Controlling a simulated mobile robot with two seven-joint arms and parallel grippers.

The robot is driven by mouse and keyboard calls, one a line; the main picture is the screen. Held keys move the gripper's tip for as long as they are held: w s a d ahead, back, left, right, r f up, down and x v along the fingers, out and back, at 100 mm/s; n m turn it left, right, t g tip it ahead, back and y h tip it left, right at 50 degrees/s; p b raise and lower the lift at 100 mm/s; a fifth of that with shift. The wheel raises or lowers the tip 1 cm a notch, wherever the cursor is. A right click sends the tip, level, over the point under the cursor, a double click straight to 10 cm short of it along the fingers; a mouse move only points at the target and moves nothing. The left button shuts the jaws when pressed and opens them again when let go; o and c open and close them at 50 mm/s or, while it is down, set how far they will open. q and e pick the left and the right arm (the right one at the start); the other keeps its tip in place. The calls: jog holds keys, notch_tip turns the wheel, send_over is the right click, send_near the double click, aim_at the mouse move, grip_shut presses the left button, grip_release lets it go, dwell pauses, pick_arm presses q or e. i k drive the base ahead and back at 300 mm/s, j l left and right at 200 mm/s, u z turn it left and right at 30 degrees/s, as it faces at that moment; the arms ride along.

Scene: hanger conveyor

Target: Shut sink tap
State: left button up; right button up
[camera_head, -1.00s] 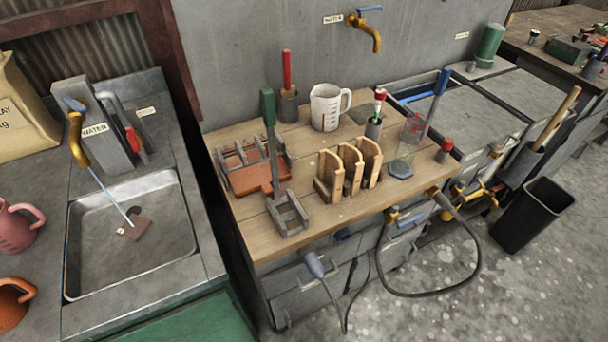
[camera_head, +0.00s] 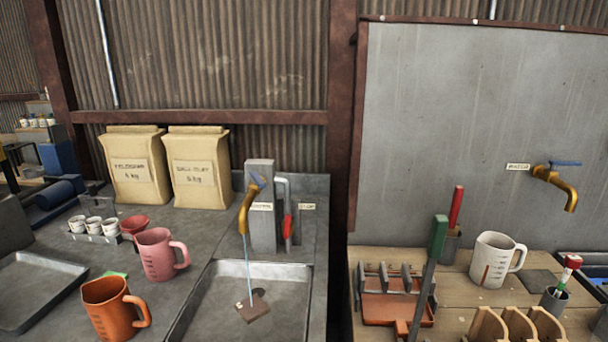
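The sink (camera_head: 208,312) is a grey metal basin, cut off by the bottom edge of the view. A brown block (camera_head: 254,309) lies in it under the stream. A grey pipe with a red handle (camera_head: 287,227) stands just right of the tap's post. Neither of my grippers is in view.
A pink jug (camera_head: 157,256) and an orange jug (camera_head: 106,309) stand left of the sink. Two paper sacks (camera_head: 199,185) stand behind. A second brass tap (camera_head: 557,186) is on the right wall panel. A wooden bench with a white jug (camera_head: 494,261) is at right.

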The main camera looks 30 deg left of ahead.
aim_at(256, 179)
jog(key=u, duration=1.3)
